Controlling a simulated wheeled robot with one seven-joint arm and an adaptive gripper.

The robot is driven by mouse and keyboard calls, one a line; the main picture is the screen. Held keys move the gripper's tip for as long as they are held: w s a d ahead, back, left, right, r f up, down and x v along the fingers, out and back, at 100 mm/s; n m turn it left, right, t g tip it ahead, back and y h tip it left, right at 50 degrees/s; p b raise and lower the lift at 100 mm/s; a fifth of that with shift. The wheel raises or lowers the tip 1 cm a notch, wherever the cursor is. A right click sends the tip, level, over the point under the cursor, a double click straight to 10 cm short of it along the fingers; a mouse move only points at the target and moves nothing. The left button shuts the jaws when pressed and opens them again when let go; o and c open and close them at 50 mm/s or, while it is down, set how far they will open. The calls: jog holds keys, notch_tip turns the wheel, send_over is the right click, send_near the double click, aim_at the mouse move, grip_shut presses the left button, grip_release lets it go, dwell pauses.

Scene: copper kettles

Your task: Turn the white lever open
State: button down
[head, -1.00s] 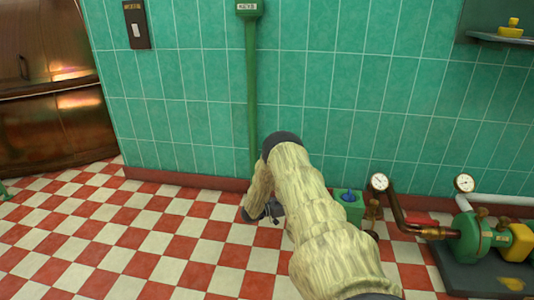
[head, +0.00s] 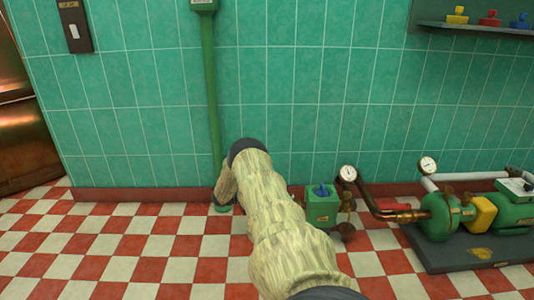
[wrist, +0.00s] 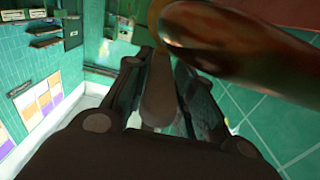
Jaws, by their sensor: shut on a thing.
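My gripper (wrist: 160,100) fills the middle of the wrist view, its two dark fingers closed on the sides of a dull grey-brown bar (wrist: 158,92). The bar runs up from between the fingers towards a thick copper-brown pipe (wrist: 235,55) close above it. I cannot tell from its shaded colour whether this bar is the white lever. No clearly white lever shows in the head view.
In the head view a green box with a blue knob (head: 322,205) stands right of my arm. Beyond it are gauges (head: 347,173) and a green pump (head: 440,215) on a dark base. A green wall pipe (head: 212,90) rises behind. Checkered floor (head: 120,245) at left is clear.

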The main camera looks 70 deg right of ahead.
jog(key=shift+d, duration=0.15)
jog(key=c, duration=1.2)
grip_release()
jog(key=shift+w, duration=0.25)
jog(key=shift+f, duration=0.1)
jog(key=shift+a, duration=0.2)
jog(key=v, duration=1.2)
